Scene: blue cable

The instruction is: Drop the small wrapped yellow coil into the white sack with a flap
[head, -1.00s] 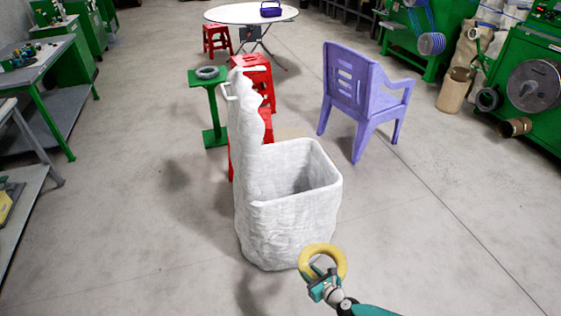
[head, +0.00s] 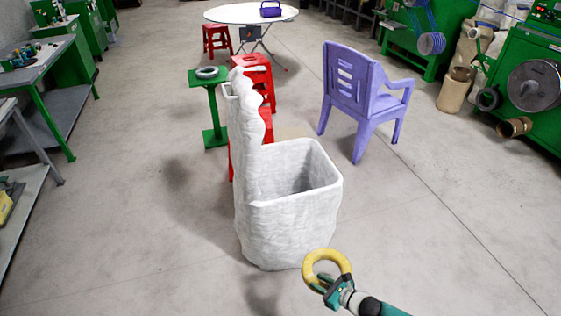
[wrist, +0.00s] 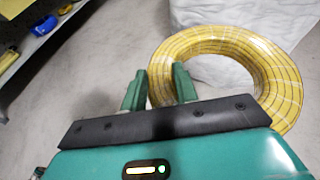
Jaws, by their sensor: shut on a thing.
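The yellow coil (head: 328,256) is a small wrapped ring. My gripper (head: 329,291) is shut on the lower edge of its ring, in front of the white sack's lower right side in the head view. The sack's inside bottom is hidden.
A purple chair (head: 360,95) stands behind and right of the sack. Red stools (head: 252,70) and a green stand (head: 214,115) with a grey coil (head: 207,72) are behind it. Workbenches (head: 45,65) line the left.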

